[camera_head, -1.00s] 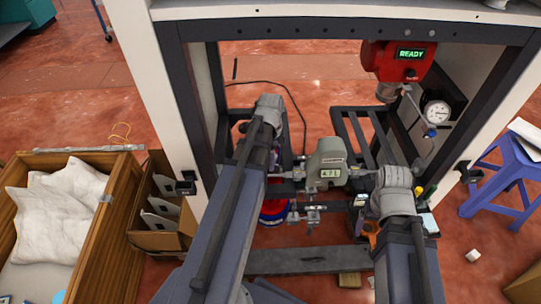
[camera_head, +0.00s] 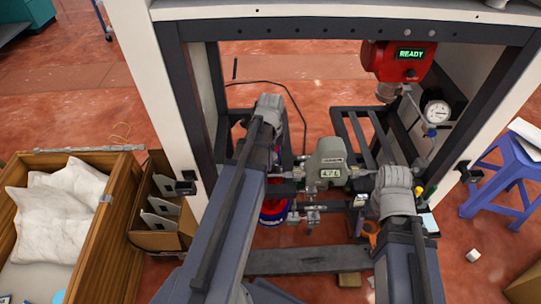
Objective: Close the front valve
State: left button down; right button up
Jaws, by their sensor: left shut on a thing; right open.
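A pipe assembly runs across the middle of the frame, with a grey meter (camera_head: 327,163) whose display seems to read 4.71. A small metal valve (camera_head: 311,216) sits on the lower line below the meter; I cannot tell its handle position. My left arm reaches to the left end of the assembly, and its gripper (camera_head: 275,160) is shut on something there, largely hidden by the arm. My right gripper (camera_head: 362,192) is open at the right end of the assembly, beside the pipe, its fingers partly hidden by its wrist.
A red unit (camera_head: 400,60) reading READY hangs at upper right, with a round gauge (camera_head: 437,112) below it. A wooden crate (camera_head: 118,215) with white bags stands at left. A blue stool (camera_head: 510,175) stands at right. White frame posts flank both arms.

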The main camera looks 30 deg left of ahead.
pick_arm(q)
jog(key=shift+m, duration=1.2)
jog(key=shift+c, duration=1.3)
grip_release()
notch_tip(320, 180, up, 7)
jog(key=p, duration=0.7)
